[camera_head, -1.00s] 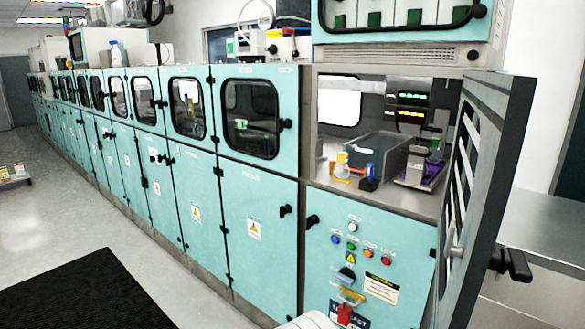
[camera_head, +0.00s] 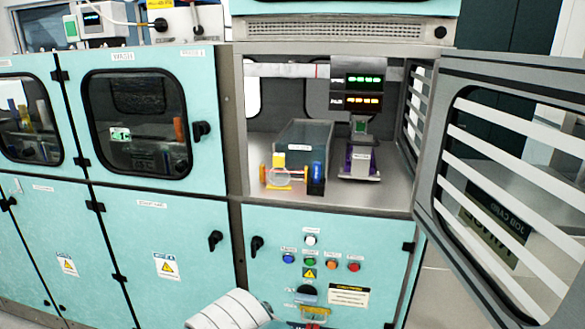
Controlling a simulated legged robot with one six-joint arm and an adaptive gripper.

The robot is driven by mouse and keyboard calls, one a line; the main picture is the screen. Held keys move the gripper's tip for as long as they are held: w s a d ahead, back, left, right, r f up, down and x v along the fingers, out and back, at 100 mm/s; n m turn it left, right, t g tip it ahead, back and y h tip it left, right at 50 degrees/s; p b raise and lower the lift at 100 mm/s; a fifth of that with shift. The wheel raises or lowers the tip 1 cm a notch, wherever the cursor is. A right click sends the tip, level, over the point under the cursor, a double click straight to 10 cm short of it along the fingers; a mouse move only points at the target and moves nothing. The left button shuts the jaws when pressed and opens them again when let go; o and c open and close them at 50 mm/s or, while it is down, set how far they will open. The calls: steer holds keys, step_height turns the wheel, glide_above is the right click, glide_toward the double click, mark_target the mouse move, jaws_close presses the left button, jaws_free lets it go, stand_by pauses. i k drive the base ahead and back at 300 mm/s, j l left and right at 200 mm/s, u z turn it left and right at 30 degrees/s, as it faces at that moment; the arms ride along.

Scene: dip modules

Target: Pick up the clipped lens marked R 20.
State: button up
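A round clear lens (camera_head: 279,175) sits in the open compartment, near its front edge. No R 20 marking is readable at this size. My gripper is not clearly in view; only a white rounded part of my arm shows at the bottom middle, below the compartment.
A grey bin (camera_head: 304,139) stands behind the lens. A device with a purple base (camera_head: 360,165) is to its right, under green and orange displays (camera_head: 357,90). The barred door (camera_head: 510,170) hangs open at right. Buttons (camera_head: 310,262) and handles line the teal panel below.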

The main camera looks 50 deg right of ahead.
mark_target(279, 176)
steer(key=i+l+z, duration=0.1)
steer(key=i+z, duration=0.15)
steer(key=z, duration=0.2)
steer(key=i+z, duration=0.25)
steer(key=z, duration=0.15)
steer(key=i+z, duration=0.25)
steer(key=z, duration=0.2)
